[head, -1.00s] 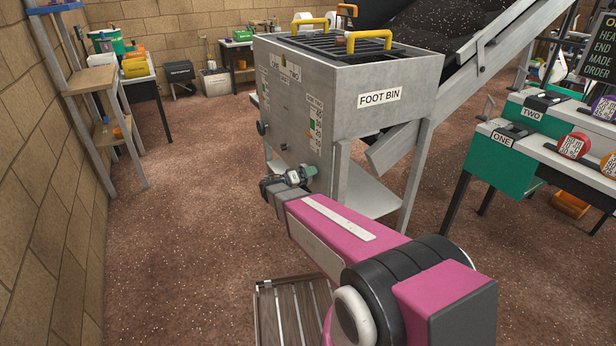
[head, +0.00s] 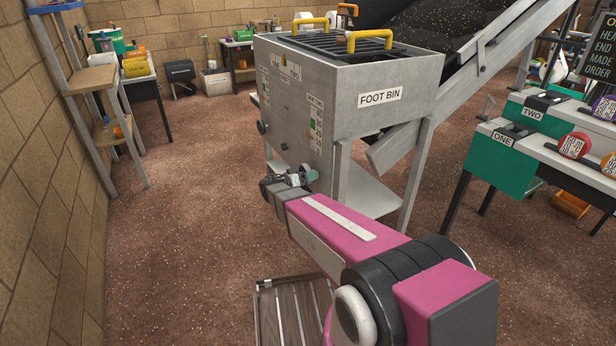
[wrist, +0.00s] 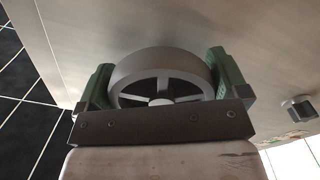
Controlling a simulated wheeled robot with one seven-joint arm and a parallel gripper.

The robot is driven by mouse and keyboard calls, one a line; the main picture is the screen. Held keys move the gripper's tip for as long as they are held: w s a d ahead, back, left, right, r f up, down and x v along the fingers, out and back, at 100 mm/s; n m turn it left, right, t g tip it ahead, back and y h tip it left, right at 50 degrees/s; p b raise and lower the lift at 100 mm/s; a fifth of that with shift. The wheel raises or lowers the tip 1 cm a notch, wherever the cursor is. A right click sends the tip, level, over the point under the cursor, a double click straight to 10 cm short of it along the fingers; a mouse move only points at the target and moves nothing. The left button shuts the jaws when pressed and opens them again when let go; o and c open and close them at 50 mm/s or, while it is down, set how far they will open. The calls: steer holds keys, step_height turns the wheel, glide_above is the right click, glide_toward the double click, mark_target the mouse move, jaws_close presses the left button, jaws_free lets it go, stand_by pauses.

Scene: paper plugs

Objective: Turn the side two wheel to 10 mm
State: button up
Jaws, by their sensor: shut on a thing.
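The wheel (wrist: 162,72) is a grey spoked handwheel on the metal side of the foot bin, and it fills the middle of the wrist view. My gripper (wrist: 162,88) has one green finger on each side of the wheel and is shut on its rim. In the head view my gripper (head: 296,178) is low at the bin's left-facing side, and the wheel is mostly hidden there by my gripper. The foot bin (head: 347,105) carries printed scales with green marks (head: 316,125) on that side, too small to read.
A slatted wooden platform (head: 290,312) lies below my arm. A shelf rack (head: 95,80) stands at left; the floor between is clear.

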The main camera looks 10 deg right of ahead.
steer(key=shift+s, duration=0.1)
steer(key=o, duration=0.6)
steer(key=shift+a, duration=0.15)
steer(key=v, duration=1)
steer(key=shift+s+a, duration=0.1)
steer(key=shift+a, duration=0.2)
steer(key=s+d+f+n+g+y, duration=0.3)
steer(key=s+d+g+y, duration=0.25)
steer(key=s+d, duration=0.3)
steer(key=s+n+y, duration=0.1)
steer(key=s+y, duration=0.2)
steer(key=y, duration=0.1)
steer(key=s+n+y, duration=0.2)
steer(key=s+y, duration=0.1)
steer(key=s+d+r+n+y, duration=0.1)
steer(key=s+n+y, duration=0.1)
steer(key=s+y, duration=0.1)
steer(key=shift+d+r+y, duration=0.1)
steer(key=shift+y, duration=0.75)
